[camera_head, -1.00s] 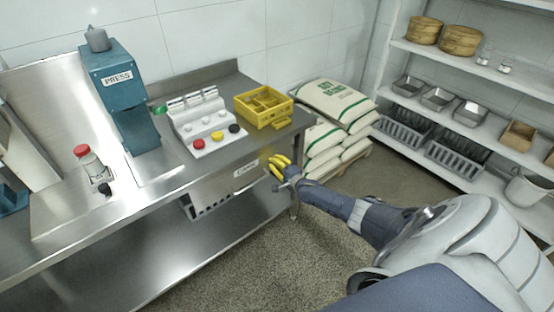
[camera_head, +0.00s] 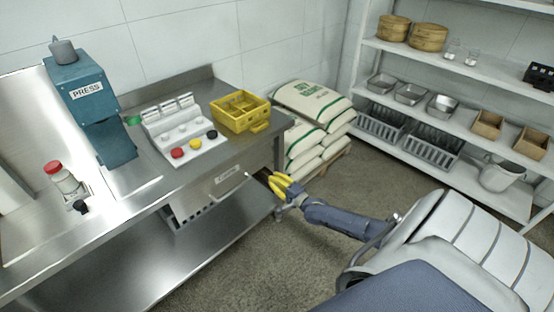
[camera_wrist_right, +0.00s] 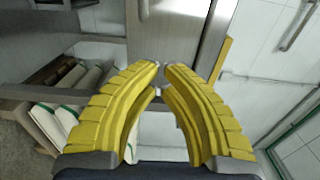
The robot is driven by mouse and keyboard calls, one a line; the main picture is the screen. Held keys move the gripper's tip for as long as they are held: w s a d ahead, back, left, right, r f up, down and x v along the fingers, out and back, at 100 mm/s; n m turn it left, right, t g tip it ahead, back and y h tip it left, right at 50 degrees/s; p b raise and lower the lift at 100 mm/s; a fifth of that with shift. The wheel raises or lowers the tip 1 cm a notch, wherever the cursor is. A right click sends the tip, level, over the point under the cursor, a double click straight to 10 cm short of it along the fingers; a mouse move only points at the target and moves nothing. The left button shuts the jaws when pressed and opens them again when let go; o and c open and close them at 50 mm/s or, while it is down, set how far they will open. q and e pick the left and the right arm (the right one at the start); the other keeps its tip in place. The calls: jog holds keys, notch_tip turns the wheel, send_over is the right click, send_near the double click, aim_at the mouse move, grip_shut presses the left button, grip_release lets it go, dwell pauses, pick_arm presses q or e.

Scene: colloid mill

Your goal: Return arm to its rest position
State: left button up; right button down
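My right arm (camera_head: 345,222) reaches in from the lower right in the head view. Its gripper (camera_head: 270,181), with yellow fingers, is beside the right end of the steel table (camera_head: 240,158), below the tabletop level. In the right wrist view the curved fingers (camera_wrist_right: 161,68) arch toward each other and their tips nearly meet. Nothing is held between them. I cannot tell from the head view how far the fingers are from the table leg. My left gripper is in neither view.
On the table stand a blue press (camera_head: 90,105), a button panel (camera_head: 185,135), a yellow crate (camera_head: 240,112) and a red-capped bottle (camera_head: 65,180). A drawer (camera_head: 210,195) is below. Stacked sacks (camera_head: 310,105) and shelves (camera_head: 470,70) stand behind. Floor is free in front.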

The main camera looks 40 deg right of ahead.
jog(key=shift+s, duration=0.9)
jog(key=s+d+f+n+g+h, duration=0.1)
jog(key=s+f+n+g, duration=0.2)
jog(key=f+n, duration=0.4)
jog(key=s+f+n+g, duration=0.25)
jog(key=f+n, duration=0.25)
jog(key=f, duration=0.4)
jog(key=s+a+f+n+g+h, duration=0.1)
jog(key=s+a+f+n+g, duration=0.15)
jog(key=s+f, duration=0.55)
jog(key=s+a+f+n+g, duration=0.1)
jog(key=s+f+n+g, duration=0.15)
jog(key=s+f, duration=0.55)
jog(key=s+a+f+n+g, duration=0.1)
jog(key=s+a+f+g, duration=0.1)
jog(key=s+a+f, duration=0.2)
jog(key=s+a+f+n+g, duration=0.1)
jog(key=s+a+f, duration=0.4)
jog(key=s+a, duration=0.5)
jog(key=s+a+f+n+g, duration=0.2)
jog(key=s+a, duration=0.5)
jog(key=s, duration=1.3)
notch_tip(320, 180, down, 2)
jog(key=shift+a+f+g+y, duration=0.2)
jog(key=shift+g+y, duration=0.2)
jog(key=shift+g, duration=0.15)
